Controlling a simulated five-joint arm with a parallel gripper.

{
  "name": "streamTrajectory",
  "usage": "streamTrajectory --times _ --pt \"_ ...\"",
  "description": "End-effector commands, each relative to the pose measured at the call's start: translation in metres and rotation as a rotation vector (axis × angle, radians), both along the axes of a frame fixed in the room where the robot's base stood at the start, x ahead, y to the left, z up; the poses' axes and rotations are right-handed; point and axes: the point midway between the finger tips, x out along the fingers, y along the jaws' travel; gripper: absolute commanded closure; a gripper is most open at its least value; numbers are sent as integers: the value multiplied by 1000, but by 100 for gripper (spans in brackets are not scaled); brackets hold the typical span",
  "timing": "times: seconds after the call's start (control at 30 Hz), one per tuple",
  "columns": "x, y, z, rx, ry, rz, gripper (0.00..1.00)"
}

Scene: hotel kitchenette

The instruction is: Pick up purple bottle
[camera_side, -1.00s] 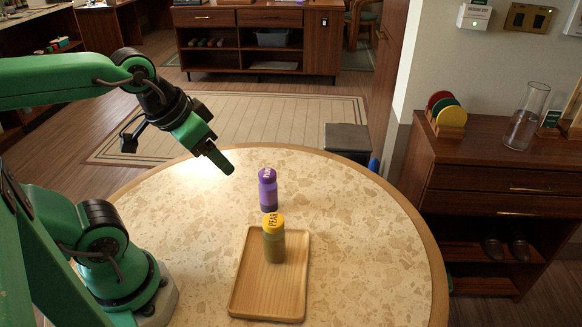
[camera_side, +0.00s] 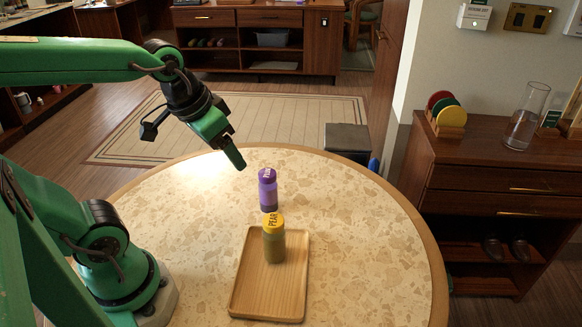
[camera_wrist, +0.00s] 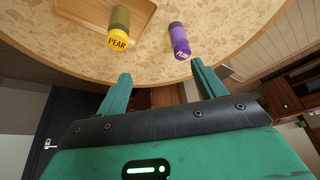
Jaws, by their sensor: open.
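The purple bottle (camera_side: 268,190) stands upright on the round table, just behind the tray in the side view. In the wrist view the purple bottle (camera_wrist: 179,41) is ahead of the fingertips, nearer the right finger. My gripper (camera_side: 236,158) is above the table, up and to the left of the purple bottle, apart from it. In the wrist view my gripper (camera_wrist: 160,80) shows two spread fingers with nothing between them.
A yellow-capped bottle marked PEAR (camera_side: 273,240) stands on the wooden tray (camera_side: 268,300), close in front of the purple bottle. The round table (camera_side: 360,230) is clear to the right and left. A cabinet (camera_side: 480,165) stands beyond the table at right.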

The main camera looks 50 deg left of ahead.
Motion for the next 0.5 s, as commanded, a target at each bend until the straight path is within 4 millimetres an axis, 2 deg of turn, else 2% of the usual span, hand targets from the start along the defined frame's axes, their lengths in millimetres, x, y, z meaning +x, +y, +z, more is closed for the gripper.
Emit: streamTrajectory --times 0.27,0.5 --pt "39 12 -19 7 113 3 31" --pt "71 24 -44 8 204 4 31"
